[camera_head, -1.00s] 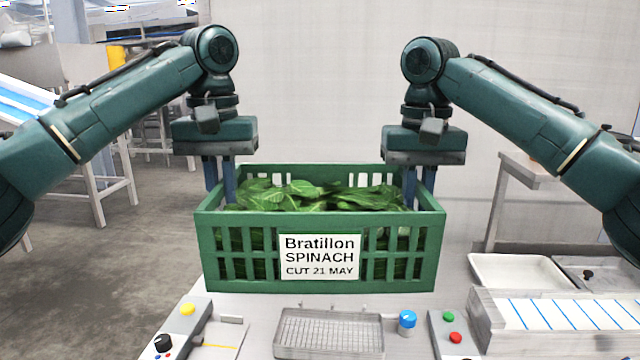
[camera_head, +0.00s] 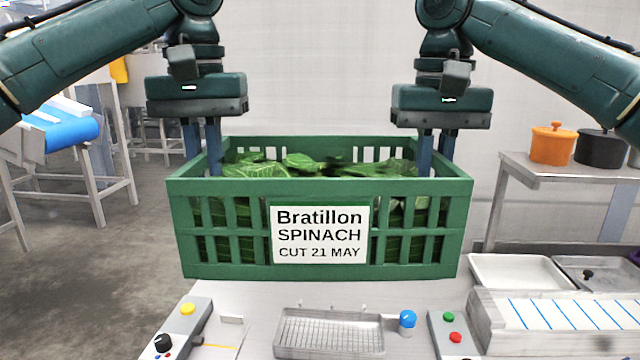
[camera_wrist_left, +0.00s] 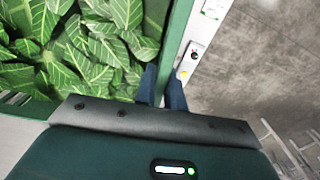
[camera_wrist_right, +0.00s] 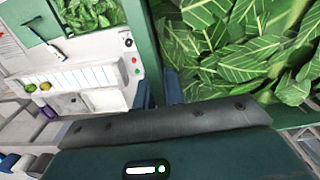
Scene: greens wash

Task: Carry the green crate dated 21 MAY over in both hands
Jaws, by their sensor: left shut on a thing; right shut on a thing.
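The green crate (camera_head: 320,187) is full of spinach leaves (camera_head: 300,165) and carries a white label (camera_head: 320,234) reading "Bratillon SPINACH CUT 21 MAY". It is level and held above the counter. My left gripper (camera_head: 202,150) is shut on the crate's left wall, with one finger inside and one outside. My right gripper (camera_head: 437,155) is shut on the right wall in the same way. The left wrist view shows the crate wall (camera_wrist_left: 180,35) between the fingers, with leaves beside it. The right wrist view shows the other wall (camera_wrist_right: 150,50) and leaves.
Below are a wire-rack tray (camera_head: 330,333), a blue knob (camera_head: 407,319) and button panels (camera_head: 452,335). An orange pot (camera_head: 553,144) and a black pot (camera_head: 601,149) stand on a side table. Open floor (camera_head: 90,260) lies left.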

